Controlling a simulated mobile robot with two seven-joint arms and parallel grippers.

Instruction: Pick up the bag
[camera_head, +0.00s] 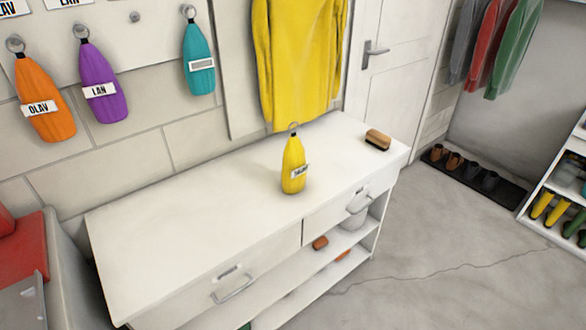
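A small yellow bag (293,168) with a metal ring at its top and a white name label appears upright over the white cabinet top (190,215), near its front edge. Its label is too small to read. Three similar bags hang by rings on the wall at the upper left: an orange bag (36,92) labelled OLAV, a purple bag (98,75), and a teal bag (198,62). Neither of my grippers is in view.
A brush (378,139) lies at the cabinet's right end. A yellow garment (298,60) hangs behind the cabinet. Drawer handles (234,290) stick out in front. Red and grey items (22,250) stand at the lower left. The floor (450,260) at right is clear.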

